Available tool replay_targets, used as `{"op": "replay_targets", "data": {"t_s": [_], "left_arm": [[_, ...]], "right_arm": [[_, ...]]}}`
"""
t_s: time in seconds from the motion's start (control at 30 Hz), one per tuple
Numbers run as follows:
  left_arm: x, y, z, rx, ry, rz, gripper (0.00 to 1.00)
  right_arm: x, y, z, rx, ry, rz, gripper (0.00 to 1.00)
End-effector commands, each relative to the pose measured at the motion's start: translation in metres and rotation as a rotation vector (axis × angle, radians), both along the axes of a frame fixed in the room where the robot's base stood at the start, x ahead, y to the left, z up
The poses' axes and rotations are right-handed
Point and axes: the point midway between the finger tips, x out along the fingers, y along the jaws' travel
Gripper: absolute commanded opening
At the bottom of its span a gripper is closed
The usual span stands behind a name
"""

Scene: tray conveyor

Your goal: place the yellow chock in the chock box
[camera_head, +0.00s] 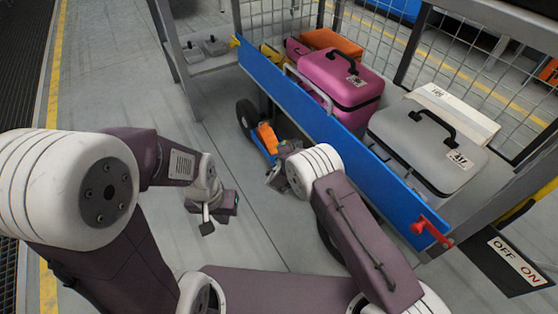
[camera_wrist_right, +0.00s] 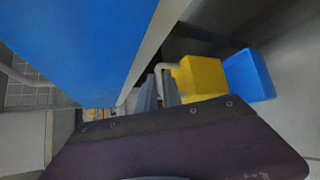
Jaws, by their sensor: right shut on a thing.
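The yellow chock (camera_wrist_right: 203,78) shows in the right wrist view, just beyond my right gripper (camera_wrist_right: 158,92), with a pale bent handle at its near side. My right gripper is shut on the chock, seemingly at this handle. In the head view this gripper (camera_head: 274,176) is low beside the cart wheel, partly hidden by its own arm. An orange-looking piece (camera_head: 267,138) there may be the chock. My left gripper (camera_head: 215,218) hangs over bare floor, its jaw gap unclear. I cannot pick out the chock box with certainty.
A blue block (camera_wrist_right: 249,75) stands right beside the chock. The cart's blue side panel (camera_head: 330,120) overhangs the wheel (camera_head: 246,118). Pink and grey cases (camera_head: 420,143) lie on the cart. A shelf (camera_head: 208,64) with small grey things stands behind. Floor at left is clear.

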Motion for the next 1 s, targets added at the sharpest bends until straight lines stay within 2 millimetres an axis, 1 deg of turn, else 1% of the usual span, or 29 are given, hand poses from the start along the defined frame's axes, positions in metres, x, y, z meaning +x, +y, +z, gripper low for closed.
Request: {"op": "replay_targets", "data": {"t_s": [0.07,0.17,0.3,0.4,0.5,0.53,0.73,0.77,0.97,1.0], "left_arm": [[0.000,0.000,-0.003,0.000,0.000,0.000,0.00],[0.000,0.000,-0.016,0.000,0.000,0.000,0.00],[0.000,0.000,-0.036,0.000,0.000,0.000,0.00],[0.000,0.000,-0.041,0.000,0.000,0.000,0.00],[0.000,0.000,-0.040,0.000,0.000,0.000,0.00],[0.000,0.000,-0.042,0.000,0.000,0.000,0.00],[0.000,0.000,-0.067,0.000,0.000,0.000,0.00],[0.000,0.000,-0.068,0.000,0.000,0.000,0.00],[0.000,0.000,-0.064,0.000,0.000,0.000,0.00],[0.000,0.000,-0.064,0.000,0.000,0.000,0.00]], "right_arm": [[0.001,0.000,-0.004,0.000,-0.003,0.000,0.00],[0.000,0.000,-0.023,-0.001,-0.002,0.000,0.00],[0.000,0.000,-0.054,-0.001,-0.003,0.001,0.00],[0.001,0.000,-0.063,0.000,-0.004,0.001,0.00],[0.001,0.000,-0.062,0.000,-0.005,0.001,0.00],[0.001,0.000,-0.064,0.000,-0.004,0.001,0.00],[0.000,0.000,-0.099,0.000,-0.003,0.000,0.00],[0.000,0.000,-0.101,0.000,-0.003,0.000,0.00],[0.000,0.001,-0.098,0.000,-0.003,0.000,0.00],[-0.001,0.000,-0.100,0.000,0.001,0.001,0.13]]}}
